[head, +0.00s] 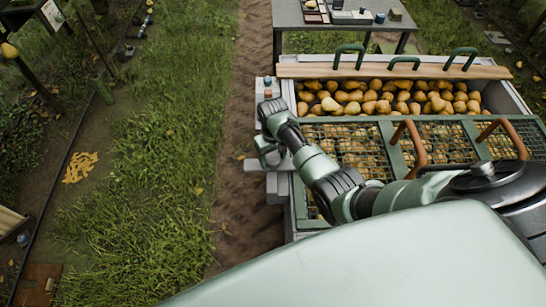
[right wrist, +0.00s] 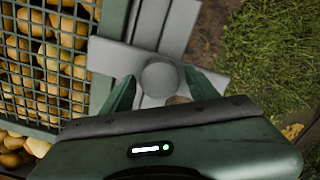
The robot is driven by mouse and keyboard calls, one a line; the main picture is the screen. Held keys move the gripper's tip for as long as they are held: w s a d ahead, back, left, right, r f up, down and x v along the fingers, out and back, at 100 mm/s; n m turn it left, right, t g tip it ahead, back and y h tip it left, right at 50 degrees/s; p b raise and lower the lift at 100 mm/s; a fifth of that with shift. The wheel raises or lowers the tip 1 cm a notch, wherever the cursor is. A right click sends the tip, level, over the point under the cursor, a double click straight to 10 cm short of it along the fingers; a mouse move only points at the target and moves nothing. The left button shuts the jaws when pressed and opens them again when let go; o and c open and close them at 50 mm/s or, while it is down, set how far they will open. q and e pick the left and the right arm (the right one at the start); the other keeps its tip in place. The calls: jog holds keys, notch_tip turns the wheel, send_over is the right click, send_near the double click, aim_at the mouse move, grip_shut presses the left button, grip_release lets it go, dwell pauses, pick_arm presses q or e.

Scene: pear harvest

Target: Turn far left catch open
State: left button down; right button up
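My right gripper (head: 268,157) hangs at the left side of the pear crate (head: 299,212), its arm crossing over the mesh lids. In the right wrist view its two green fingers (right wrist: 160,76) stand apart on either side of a round grey knob (right wrist: 160,80). The knob sits on a pale grey crosspiece (right wrist: 118,60) beside the crate's green mesh frame (right wrist: 93,72), and looks like the catch. A small gap shows between knob and left fingertip; contact at the right one cannot be told. In the head view my gripper and arm hide the knob. My left gripper is out of view.
Pears (head: 380,100) fill the open rear part behind the mesh lids (head: 440,143). Brown handles (head: 410,145) rise from the lids, and a wooden board (head: 400,71) with green handles lies across the back. A grey table (head: 345,20) stands beyond. Grass (head: 150,150) lies left.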

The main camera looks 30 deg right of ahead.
jog(key=c, duration=1)
grip_shut()
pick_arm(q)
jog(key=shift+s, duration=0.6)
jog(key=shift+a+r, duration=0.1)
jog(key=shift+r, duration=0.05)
pick_arm(e)
jog(key=shift+r, duration=0.1)
jog(key=m+p, duration=0.2)
jog(key=m, duration=0.1)
jog(key=shift+r+m, duration=0.1)
jog(key=shift+m, duration=0.2)
jog(key=m+p, duration=0.2)
jog(key=m, duration=0.2)
jog(key=shift+m, duration=0.3)
jog(key=m+p, duration=0.1)
jog(key=m, duration=0.3)
jog(key=shift+m, duration=0.3)
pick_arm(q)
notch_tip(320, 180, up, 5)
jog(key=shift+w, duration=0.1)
pick_arm(e)
jog(key=m, duration=0.4)
jog(key=shift+d+m, duration=0.1)
jog(key=shift+m, duration=0.6)
